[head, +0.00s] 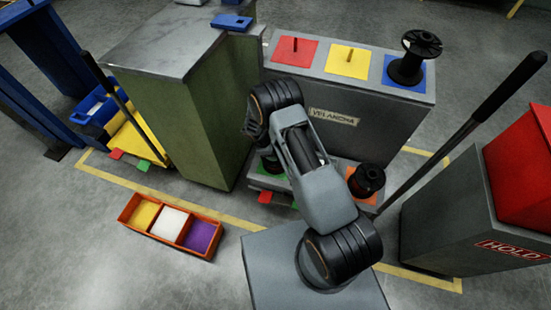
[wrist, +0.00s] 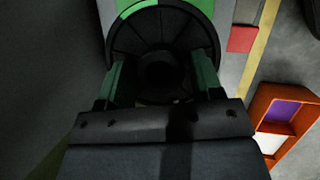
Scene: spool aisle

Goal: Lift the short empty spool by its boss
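In the wrist view a black spool (wrist: 135,35) fills the upper middle, seen from its flange end, with a dark round boss (wrist: 158,69) at its centre. It lies over a green square (wrist: 198,8). My gripper (wrist: 160,75) is open, one green-sided finger on each side of the boss, with dark gaps between; I cannot tell how far above the flange the tips are. In the head view my arm hides the gripper and most of this spool (head: 269,163). Other black spools stand on the blue square (head: 407,65) and on the orange-red square (head: 366,180).
The grey stand (head: 345,120) has bare pegs on its red (head: 295,58) and yellow (head: 340,65) squares. A green cabinet (head: 180,115) stands close on the left. An orange tray (head: 150,228) lies on the floor. A leaning handle (head: 490,110) and a grey HOLD bin (head: 440,225) are right.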

